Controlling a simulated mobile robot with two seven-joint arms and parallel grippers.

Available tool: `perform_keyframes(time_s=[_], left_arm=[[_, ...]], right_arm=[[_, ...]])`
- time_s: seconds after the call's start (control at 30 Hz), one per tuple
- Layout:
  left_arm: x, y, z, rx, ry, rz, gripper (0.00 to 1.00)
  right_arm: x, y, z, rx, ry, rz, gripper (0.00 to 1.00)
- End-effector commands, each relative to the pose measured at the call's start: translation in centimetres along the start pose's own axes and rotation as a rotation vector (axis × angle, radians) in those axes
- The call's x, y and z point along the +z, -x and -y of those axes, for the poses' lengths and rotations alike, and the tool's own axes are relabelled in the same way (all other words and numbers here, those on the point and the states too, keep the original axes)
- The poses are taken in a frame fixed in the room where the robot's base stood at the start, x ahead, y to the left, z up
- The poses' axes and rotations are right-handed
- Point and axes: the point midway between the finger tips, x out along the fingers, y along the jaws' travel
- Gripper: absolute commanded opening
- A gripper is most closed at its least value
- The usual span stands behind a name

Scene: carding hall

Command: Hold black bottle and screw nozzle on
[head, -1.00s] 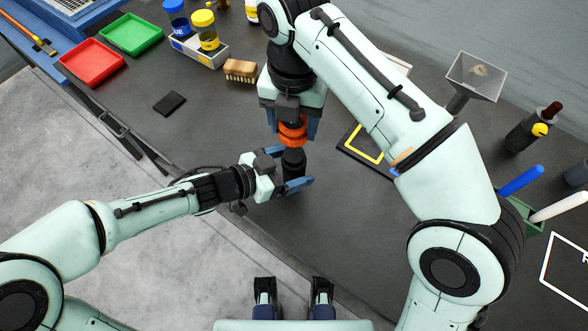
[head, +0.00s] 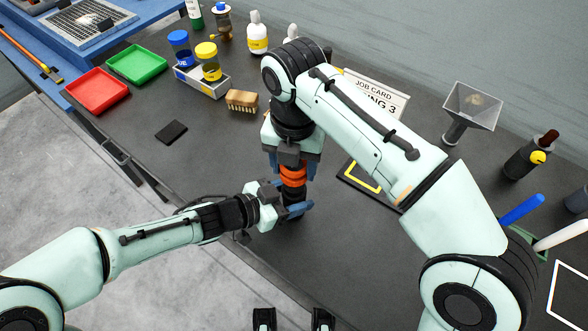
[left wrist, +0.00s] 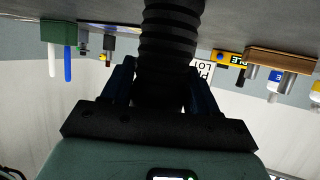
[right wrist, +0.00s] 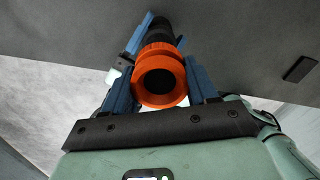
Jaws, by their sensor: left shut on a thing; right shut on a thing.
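The black bottle (head: 295,194) stands upright on the dark bench, and my left gripper (head: 298,209) is shut around it from the left. Its ribbed black side fills the middle of the left wrist view (left wrist: 168,45). My right gripper (head: 293,168) points down, shut on the orange nozzle (head: 293,178), directly above the bottle. In the right wrist view the orange nozzle (right wrist: 162,72) shows a round dark opening between the blue fingers, with the black bottle (right wrist: 158,28) in line behind it. The nozzle's lower edge meets the bottle's top; how far it is threaded cannot be seen.
A wooden brush (head: 242,100), a dark pad (head: 171,132), red (head: 97,92) and green (head: 137,63) trays and a jar rack (head: 203,84) lie to the left. A yellow-outlined mat (head: 360,178), job card (head: 385,98), funnel (head: 472,105) and dark bottle (head: 530,158) are to the right.

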Motion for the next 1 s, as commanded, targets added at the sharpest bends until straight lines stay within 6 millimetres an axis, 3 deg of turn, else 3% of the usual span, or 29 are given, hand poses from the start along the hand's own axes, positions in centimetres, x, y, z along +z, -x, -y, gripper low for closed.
perform_keyframes(time_s=[0.13, 0.67, 1.0], left_arm=[[0.0, 0.0, 0.0, 0.000, 0.000, 0.000, 0.04], [0.0, 0.0, 0.0, 0.000, 0.000, 0.000, 0.04], [0.0, 0.0, 0.0, 0.000, 0.000, 0.000, 0.04]], right_arm=[[0.0, -1.6, 0.0, 0.000, 0.001, -0.002, 0.25], [0.0, -1.7, 0.0, 0.001, 0.001, -0.002, 0.25], [0.0, -3.4, 0.0, 0.001, 0.000, -0.003, 0.25]])
